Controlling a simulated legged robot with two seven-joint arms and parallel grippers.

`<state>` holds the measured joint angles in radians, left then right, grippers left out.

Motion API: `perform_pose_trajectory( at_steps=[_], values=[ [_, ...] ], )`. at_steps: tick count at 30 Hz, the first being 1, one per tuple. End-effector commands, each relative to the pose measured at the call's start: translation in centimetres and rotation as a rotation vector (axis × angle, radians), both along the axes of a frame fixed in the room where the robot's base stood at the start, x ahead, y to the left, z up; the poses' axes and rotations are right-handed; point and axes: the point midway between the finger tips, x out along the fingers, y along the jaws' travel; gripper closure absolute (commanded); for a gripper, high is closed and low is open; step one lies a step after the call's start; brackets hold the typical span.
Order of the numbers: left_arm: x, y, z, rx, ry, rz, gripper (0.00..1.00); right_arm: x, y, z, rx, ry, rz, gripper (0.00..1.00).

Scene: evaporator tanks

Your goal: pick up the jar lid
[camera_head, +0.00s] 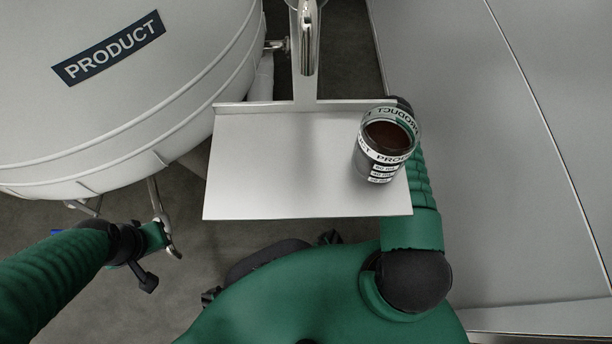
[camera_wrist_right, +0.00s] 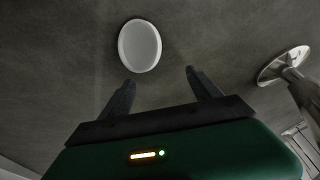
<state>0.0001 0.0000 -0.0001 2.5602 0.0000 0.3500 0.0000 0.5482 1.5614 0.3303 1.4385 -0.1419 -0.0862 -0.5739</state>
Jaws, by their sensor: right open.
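The jar lid (camera_wrist_right: 140,46) is a white round disc in the right wrist view, apparently lying flat on the dark grey floor. My right gripper (camera_wrist_right: 160,86) is open and empty, with its two black fingers apart. The lid is beyond the fingertips, a little left of their middle, not between them. In the head view the lid and right gripper do not show; my right arm passes behind the shelf. An open glass jar (camera_head: 384,150) with dark brown content and a PRODUCT label stands on the shelf. My left gripper (camera_head: 168,240) is at the lower left, away from the jar.
The pale metal shelf (camera_head: 270,165) is bare left of the jar. A large tank (camera_head: 120,110) fills the upper left, and a metal pipe (camera_head: 307,45) rises behind the shelf. A round metal foot (camera_wrist_right: 283,65) stands on the floor (camera_wrist_right: 225,30), right of the lid.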

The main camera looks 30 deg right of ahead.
Motion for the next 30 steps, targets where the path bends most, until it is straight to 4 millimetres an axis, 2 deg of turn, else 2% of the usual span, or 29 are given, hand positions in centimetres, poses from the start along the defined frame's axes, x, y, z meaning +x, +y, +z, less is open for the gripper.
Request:
perform_pose_trajectory(
  at_steps=[1, 7, 24, 30],
  values=[
    [0.0, 0.0, -1.06, 0.0, 0.0, 0.0, 1.0, 0.18, 0.16, -1.15, 0.001, 0.001, 0.0, 0.27],
    [0.02, -0.01, -0.63, 0.0, -0.001, 0.0, 1.0, 0.31, 0.15, -0.73, 0.0, 0.0, 0.0, 0.27],
    [0.01, -0.01, -0.63, 0.0, 0.0, 0.0, 1.0, 0.28, 0.15, -0.74, 0.0, 0.0, 0.0, 1.0],
    [0.01, 0.0, -0.63, 0.0, 0.0, 0.0, 1.0, 0.28, 0.15, -0.72, 0.0, 0.0, 0.0, 1.0]
  ],
)
